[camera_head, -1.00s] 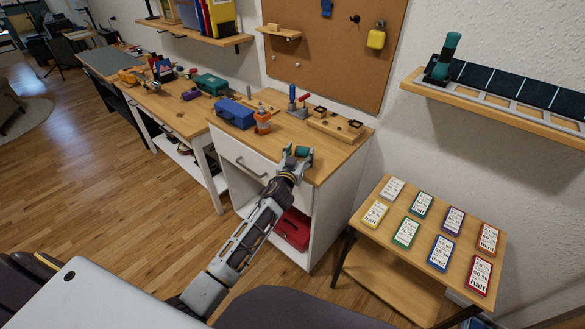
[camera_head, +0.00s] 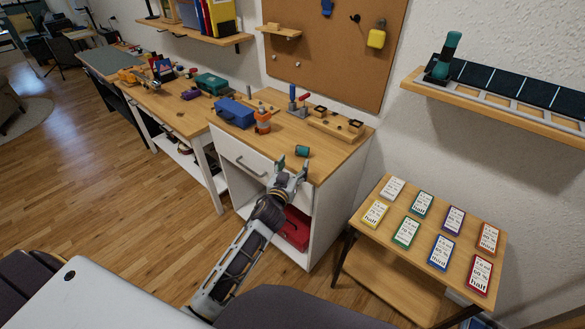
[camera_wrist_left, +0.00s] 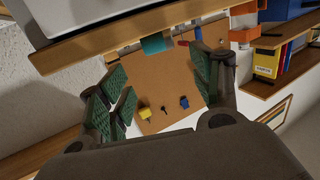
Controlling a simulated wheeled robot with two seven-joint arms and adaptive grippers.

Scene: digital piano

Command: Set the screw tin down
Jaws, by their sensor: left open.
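The screw tin, a small teal cylinder (camera_head: 302,151), sits on the wooden top of the white cabinet (camera_head: 325,165), near its front edge. My left gripper (camera_head: 293,168) is open and empty, just in front of and below the tin, apart from it. In the left wrist view the open fingers (camera_wrist_left: 160,95) show green pads with nothing between them. A teal patch, likely the tin (camera_wrist_left: 157,43), shows beyond them at the cabinet edge. My right gripper is not in view.
On the cabinet top stand a blue box (camera_head: 235,113), an orange bottle (camera_head: 263,121), a red-and-blue tool stand (camera_head: 298,104) and a wooden block fixture (camera_head: 336,124). A low table (camera_head: 385,240) with several cards stands to the right. A red box (camera_head: 293,230) sits inside the cabinet.

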